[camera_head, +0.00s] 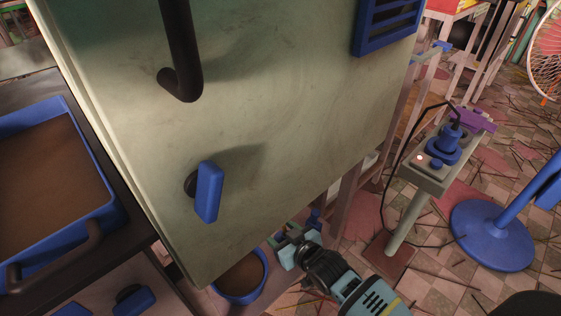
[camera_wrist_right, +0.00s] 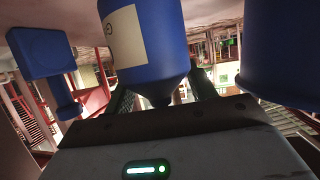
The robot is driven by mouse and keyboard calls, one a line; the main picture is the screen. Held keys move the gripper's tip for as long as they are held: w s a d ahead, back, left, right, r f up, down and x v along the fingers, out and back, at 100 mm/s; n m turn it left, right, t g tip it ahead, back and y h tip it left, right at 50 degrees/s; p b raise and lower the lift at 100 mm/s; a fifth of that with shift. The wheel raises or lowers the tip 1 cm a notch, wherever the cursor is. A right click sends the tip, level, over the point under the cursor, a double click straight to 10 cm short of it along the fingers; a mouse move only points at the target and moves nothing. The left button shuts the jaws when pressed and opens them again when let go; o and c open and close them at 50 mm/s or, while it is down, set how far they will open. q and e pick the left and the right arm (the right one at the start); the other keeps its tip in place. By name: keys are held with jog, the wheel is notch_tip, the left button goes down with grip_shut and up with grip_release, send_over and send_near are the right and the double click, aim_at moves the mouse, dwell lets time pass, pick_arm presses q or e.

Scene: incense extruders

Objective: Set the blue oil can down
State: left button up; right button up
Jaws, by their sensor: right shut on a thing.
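A blue oil can (camera_wrist_right: 142,45) with a cream label fills the middle of the right wrist view, narrowing to a tip at its lower end in the picture. My right gripper (camera_wrist_right: 160,92) is shut on it, one finger on each side. In the head view my right gripper (camera_head: 297,245) is low, beside the lower edge of the large pale panel. Only small blue parts show by its fingers there, so most of the can is hidden. I cannot tell whether the can touches a surface. My left gripper is not in view.
The pale panel (camera_head: 270,110) bears a dark bent pipe (camera_head: 182,55) and a blue handle (camera_head: 207,192). A blue-rimmed tray (camera_head: 110,195) is left; a blue basin (camera_head: 229,298) is below the panel. A switch post (camera_head: 405,215) and blue round base (camera_head: 490,235) stand right on littered tiles.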

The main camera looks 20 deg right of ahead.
jog(key=shift+w+r, duration=0.1)
jog(key=shift+f, duration=0.3)
jog(key=o, duration=1.2)
jog(key=shift+f, duration=0.1)
jog(key=shift+s+r, duration=0.25)
jog(key=shift+r, duration=0.25)
jog(key=p+v, duration=0.6)
jog(key=v, duration=0.5)
